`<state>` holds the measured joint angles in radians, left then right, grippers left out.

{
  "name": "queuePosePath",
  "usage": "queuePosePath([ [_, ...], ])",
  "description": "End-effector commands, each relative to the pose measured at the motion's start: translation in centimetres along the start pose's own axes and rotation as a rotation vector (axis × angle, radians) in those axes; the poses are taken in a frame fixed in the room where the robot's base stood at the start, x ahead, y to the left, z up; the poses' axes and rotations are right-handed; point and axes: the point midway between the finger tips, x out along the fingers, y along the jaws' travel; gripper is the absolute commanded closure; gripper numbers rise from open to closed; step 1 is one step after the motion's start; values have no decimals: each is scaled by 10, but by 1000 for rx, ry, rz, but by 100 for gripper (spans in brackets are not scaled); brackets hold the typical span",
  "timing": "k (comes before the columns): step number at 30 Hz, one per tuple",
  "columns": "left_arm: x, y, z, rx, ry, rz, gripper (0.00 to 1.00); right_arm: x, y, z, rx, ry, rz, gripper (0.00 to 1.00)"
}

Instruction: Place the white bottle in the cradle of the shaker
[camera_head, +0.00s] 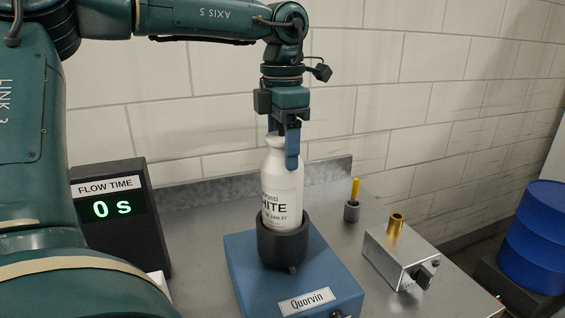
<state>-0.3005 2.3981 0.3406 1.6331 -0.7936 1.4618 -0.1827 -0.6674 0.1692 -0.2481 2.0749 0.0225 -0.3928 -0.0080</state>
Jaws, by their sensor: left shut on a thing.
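The white bottle (281,190), labelled "WHITE", is upright with its lower end inside the dark round cradle (283,245) of the shaker. The shaker (250,280) is a blue box with a "Quorvin" plate on its front. My left gripper (285,150) comes down from above with blue fingers and is shut on the bottle's neck. The cradle wall hides the bottle's base, so I cannot tell whether it rests on the bottom. My right gripper is not in view.
A black display (118,215) reading "FLOW TIME 0 S" stands left. A metal box (400,258) with a brass fitting stands right of the shaker. A blue drum (535,238) is at far right. A tiled wall closes the back.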

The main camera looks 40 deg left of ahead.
Motion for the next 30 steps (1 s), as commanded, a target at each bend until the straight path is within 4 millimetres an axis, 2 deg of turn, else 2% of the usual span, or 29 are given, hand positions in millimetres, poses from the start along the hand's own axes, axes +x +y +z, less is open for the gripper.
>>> queuePosePath([
  [6, 26, 0, 0, 1, -1, -1, 100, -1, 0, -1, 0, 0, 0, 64],
  [14, 30, 0, 0, 0, -4, 2, 100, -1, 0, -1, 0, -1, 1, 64],
  [15, 32, 0, 0, -1, 0, 0, 34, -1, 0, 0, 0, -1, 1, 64],
  [23, 32, 0, 0, 0, 0, 0, 12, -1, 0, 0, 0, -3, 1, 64],
  [30, 31, 0, 0, 0, 0, 0, 12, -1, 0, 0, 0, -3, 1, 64],
])
